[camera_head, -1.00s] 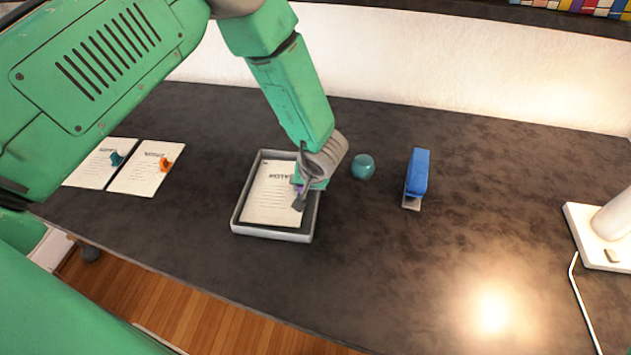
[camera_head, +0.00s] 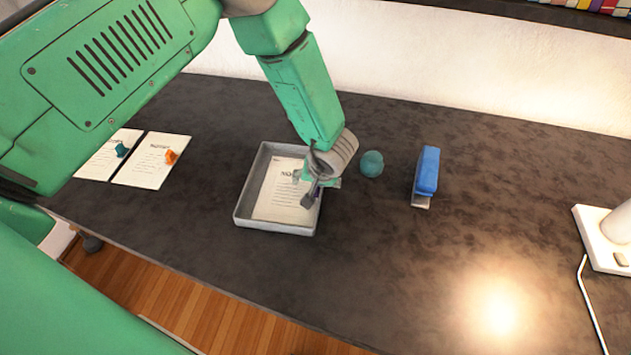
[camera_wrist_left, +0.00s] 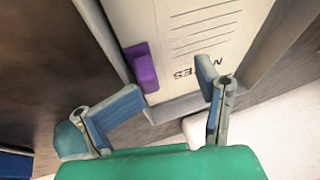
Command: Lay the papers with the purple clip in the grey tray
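The papers with the purple clip (camera_head: 277,203) lie inside the grey tray (camera_head: 275,229), printed side up. In the left wrist view the papers (camera_wrist_left: 195,25) lie within the tray's walls (camera_wrist_left: 183,107), and the purple clip (camera_wrist_left: 145,69) sits on their edge. My left gripper (camera_head: 308,189) is over the right part of the tray. In the left wrist view its fingers (camera_wrist_left: 172,82) are spread apart, with nothing held between them, close to the clip. In the head view the gripper largely hides the clip. My right gripper is not in view.
Two other paper sheets lie at the left, one with a teal clip (camera_head: 122,150), one with an orange clip (camera_head: 171,157). A teal round object (camera_head: 372,163) and a blue stapler (camera_head: 426,175) stand right of the tray. A white lamp base (camera_head: 603,240) is far right. The front right tabletop is clear.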

